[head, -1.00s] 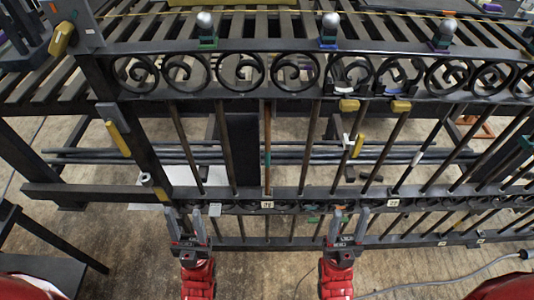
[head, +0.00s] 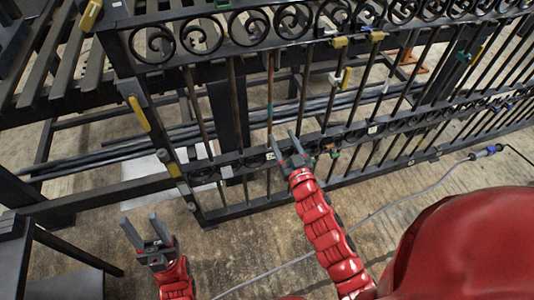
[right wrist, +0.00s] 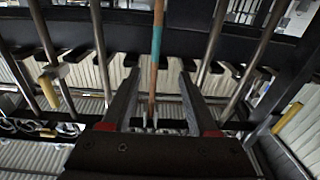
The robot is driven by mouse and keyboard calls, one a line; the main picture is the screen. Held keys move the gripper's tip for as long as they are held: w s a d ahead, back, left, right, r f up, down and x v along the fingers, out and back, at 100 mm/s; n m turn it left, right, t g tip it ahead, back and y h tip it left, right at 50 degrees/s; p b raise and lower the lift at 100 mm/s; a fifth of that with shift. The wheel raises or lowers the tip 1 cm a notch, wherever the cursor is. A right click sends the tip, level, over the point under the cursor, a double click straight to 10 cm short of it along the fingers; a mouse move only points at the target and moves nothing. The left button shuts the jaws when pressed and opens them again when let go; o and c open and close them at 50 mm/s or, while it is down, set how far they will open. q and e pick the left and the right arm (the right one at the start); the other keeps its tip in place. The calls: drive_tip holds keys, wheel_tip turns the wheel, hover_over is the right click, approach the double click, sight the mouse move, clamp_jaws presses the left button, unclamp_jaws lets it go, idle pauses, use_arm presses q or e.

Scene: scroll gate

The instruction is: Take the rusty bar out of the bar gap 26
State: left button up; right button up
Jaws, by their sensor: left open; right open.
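The rusty bar (head: 270,90), orange-brown with a teal band, stands upright in the gate between the scroll rail and the lower rail. A small pale tag (head: 270,156) is on the lower rail at its foot; its number is too small to read. My right gripper (head: 284,137) is open, close to the bar's lower part. In the right wrist view the rusty bar (right wrist: 156,50) appears between the two open fingers (right wrist: 158,76), not touching either; its depth between them is unclear. My left gripper (head: 138,219) is open and empty, in front of the gate's left end, away from the bar.
Dark gate bars (head: 235,100) stand on both sides of the rusty bar. The scroll rail (head: 210,38) runs above. Yellow blocks (head: 339,42) sit under it to the right. A dark table (head: 60,262) is at lower left. A grey cable (head: 400,198) crosses the floor.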

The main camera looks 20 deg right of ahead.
sight(271, 110)
drive_tip(key=w, duration=0.9)
drive_tip(key=w+b, duration=0.1)
drive_tip(key=w, duration=0.4)
drive_tip(key=shift+f, duration=0.35)
drive_tip(key=shift+c, duration=0.3)
clamp_jaws()
idle(0.6)
drive_tip(key=shift+r, duration=0.25)
idle(0.4)
